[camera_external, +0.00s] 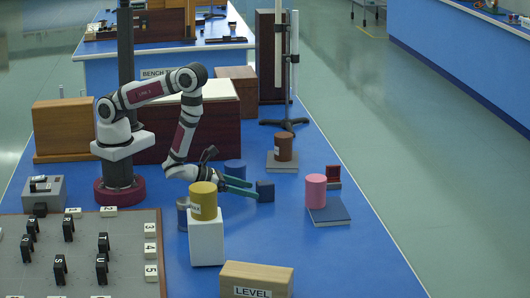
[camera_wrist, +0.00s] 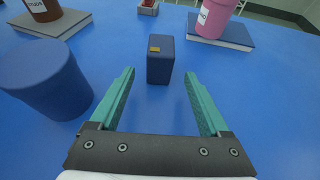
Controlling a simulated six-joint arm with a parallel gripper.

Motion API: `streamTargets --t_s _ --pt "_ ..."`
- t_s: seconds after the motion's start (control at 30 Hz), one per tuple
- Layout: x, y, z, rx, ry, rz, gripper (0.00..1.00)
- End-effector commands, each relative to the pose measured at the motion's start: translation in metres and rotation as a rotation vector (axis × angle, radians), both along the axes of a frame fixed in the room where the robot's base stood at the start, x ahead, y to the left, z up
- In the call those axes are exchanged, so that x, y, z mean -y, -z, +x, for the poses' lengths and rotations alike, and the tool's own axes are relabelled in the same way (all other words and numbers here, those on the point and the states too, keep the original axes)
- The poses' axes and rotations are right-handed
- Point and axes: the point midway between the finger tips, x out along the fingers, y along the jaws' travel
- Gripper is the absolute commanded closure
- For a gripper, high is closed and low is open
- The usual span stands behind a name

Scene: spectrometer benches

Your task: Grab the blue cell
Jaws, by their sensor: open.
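The blue cell (camera_external: 265,190) is a small dark blue upright block on the blue bench top. In the wrist view the blue cell (camera_wrist: 160,60) shows a small orange mark on its top and stands centred just beyond the fingertips. My gripper (camera_external: 254,190) is low over the bench with its teal fingers pointing at the cell. In the wrist view the gripper (camera_wrist: 159,75) is open and empty, one finger to each side of the cell's line. No contact with the cell shows.
A blue cylinder (camera_external: 235,168) stands close to the left finger; it is large in the wrist view (camera_wrist: 45,82). A yellow cylinder (camera_external: 203,200) on a white block (camera_external: 207,242) stands in front of my gripper. A pink cylinder (camera_external: 315,190) on a book (camera_external: 329,214) is to the right.

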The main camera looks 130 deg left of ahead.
Motion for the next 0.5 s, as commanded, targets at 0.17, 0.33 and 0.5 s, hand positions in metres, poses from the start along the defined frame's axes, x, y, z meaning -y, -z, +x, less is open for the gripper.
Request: streamTargets --t_s 0.17,0.33,0.5 --pt "-0.027 0.013 0.02 0.002 -0.007 0.002 0.2" --pt "-0.044 0.022 0.034 0.001 -0.004 0.002 0.2" --pt "-0.045 0.023 0.035 -0.002 -0.002 0.003 0.2"
